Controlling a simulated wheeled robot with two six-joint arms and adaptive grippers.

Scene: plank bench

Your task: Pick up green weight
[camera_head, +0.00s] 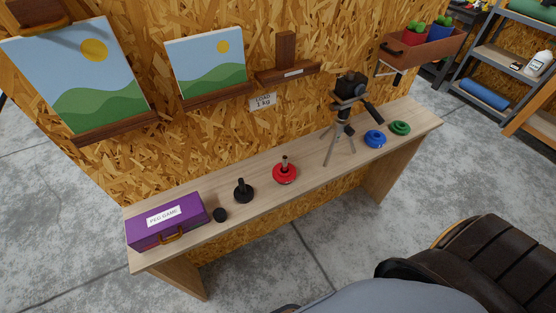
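The green weight (399,128) is a ring-shaped disc lying flat near the right end of the narrow wooden bench (330,160) in the head view. A similar blue weight (375,139) lies just to its left, nearer the front edge. A red weight (284,174) sits around an upright peg near the middle of the bench. Neither of my grippers is in view.
A camera tripod (345,118) stands left of the blue weight. A black peg stand (243,191), a small black cylinder (220,215) and a purple box (165,222) are farther left. A planter shelf (422,47) hangs above. A brown leather seat (490,262) is at lower right.

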